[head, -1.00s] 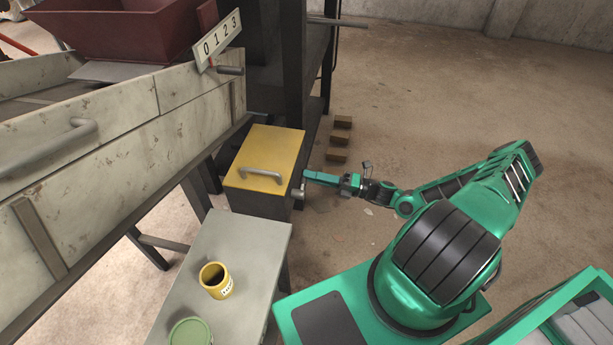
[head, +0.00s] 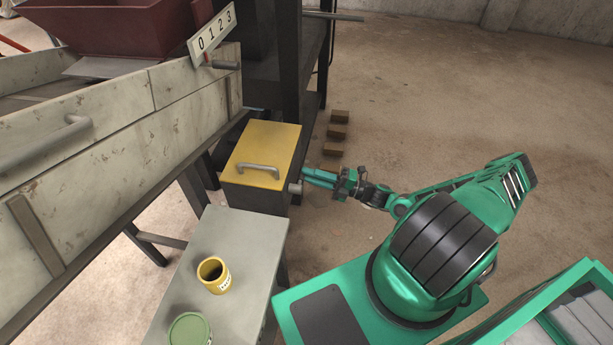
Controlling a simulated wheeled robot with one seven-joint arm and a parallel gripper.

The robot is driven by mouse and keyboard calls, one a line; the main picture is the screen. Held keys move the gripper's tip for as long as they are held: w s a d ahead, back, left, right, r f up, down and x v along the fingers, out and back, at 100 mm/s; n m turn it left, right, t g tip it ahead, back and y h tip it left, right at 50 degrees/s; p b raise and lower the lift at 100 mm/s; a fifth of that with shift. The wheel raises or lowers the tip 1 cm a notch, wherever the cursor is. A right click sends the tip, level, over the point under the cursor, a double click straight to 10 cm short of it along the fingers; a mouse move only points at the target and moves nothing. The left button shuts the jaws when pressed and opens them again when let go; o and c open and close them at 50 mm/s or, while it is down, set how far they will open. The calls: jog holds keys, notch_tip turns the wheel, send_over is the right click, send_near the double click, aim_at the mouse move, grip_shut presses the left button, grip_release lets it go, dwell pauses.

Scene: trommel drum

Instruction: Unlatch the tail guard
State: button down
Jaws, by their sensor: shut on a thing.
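The tail guard (head: 262,153) looks to be the yellow-topped dark box with a grey bar handle (head: 258,169) on its lid. The lid lies flat and closed. A short grey latch knob (head: 295,187) sticks out of the box's right side, near the front corner. My gripper (head: 307,177) reaches in from the right, its green fingers pointing left at that side of the box. The fingers are shut on the latch at the box's side, just above and behind the knob's visible end. The exact contact is too small to see clearly.
A grey bench (head: 250,240) in front holds a yellow cup (head: 214,275) and a green tin (head: 190,330). A worn chute (head: 110,130) runs along the left. Dark machine frame posts stand behind the guard. Small brown blocks (head: 337,131) lie on the floor; the floor to the right is clear.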

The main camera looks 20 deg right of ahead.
jog(key=shift+w+d+f, duration=0.15)
jog(key=shift+d+f, duration=0.1)
jog(key=shift+d, duration=0.05)
jog(key=c, duration=1.7)
grip_release()
jog(key=shift+o, duration=0.4)
jog(key=shift+a, duration=0.15)
jog(key=v, duration=1.1)
jog(key=shift+a, duration=0.15)
